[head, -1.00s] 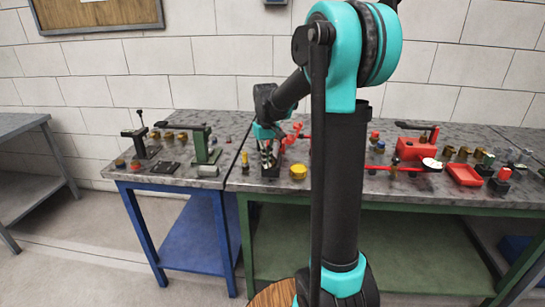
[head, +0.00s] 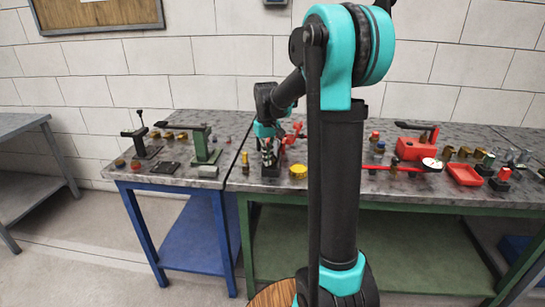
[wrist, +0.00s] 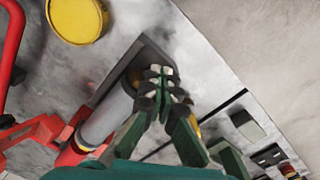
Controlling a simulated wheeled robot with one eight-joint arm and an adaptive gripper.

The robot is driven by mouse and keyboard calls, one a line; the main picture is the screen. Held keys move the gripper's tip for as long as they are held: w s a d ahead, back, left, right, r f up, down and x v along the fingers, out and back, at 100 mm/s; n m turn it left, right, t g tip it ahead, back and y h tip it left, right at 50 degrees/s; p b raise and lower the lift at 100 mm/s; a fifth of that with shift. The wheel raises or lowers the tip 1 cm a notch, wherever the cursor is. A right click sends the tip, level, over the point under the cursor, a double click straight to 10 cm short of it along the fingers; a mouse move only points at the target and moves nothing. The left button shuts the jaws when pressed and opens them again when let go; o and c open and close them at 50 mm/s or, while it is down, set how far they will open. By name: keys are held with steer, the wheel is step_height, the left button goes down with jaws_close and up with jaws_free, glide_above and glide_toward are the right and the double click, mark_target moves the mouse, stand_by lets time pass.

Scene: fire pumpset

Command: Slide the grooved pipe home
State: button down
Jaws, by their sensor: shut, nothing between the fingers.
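A grey cylinder that looks like the grooved pipe (wrist: 104,121) lies beside my gripper in the wrist view. Its upper end meets a dark block (wrist: 143,57), and red parts sit around its lower end. My fingers hide part of the joint, so I cannot tell how deep the pipe sits. My gripper (wrist: 160,76) is shut and empty, its fingertips in front of the block; I cannot tell whether they touch it. In the head view my gripper (head: 269,165) points down near the bench's front edge, and the pipe cannot be made out there.
A yellow disc (head: 299,171) lies right of my gripper; it also shows in the wrist view (wrist: 77,18). A brass-coloured post (head: 245,162) stands to the left. A red tray (head: 464,175) and red tool (head: 412,148) are farther right. A green press (head: 205,147) stands left.

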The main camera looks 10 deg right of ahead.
steer(key=shift+w+d, duration=0.2)
steer(key=shift+w, duration=0.35)
steer(key=shift+w+d, duration=0.15)
steer(key=shift+w, duration=0.35)
stand_by(0.9)
steer(key=shift+s+a, duration=0.1)
steer(key=shift+s, duration=0.1)
steer(key=shift+s+a, duration=0.1)
steer(key=shift+s, duration=0.3)
step_height(320, 180, up, 7)
stand_by(0.9)
steer(key=s+d+f+t, duration=0.1)
steer(key=s+f, duration=0.5)
steer(key=s, duration=0.3)
steer(key=s+d+f+m+t, duration=0.1)
steer(key=s+f, duration=0.4)
steer(key=s, duration=0.4)
steer(key=s+d+f+m+t, duration=0.1)
steer(key=s+f+t, duration=0.1)
steer(key=s+f, duration=0.4)
steer(key=s, duration=0.3)
steer(key=shift+d+f, duration=0.35)
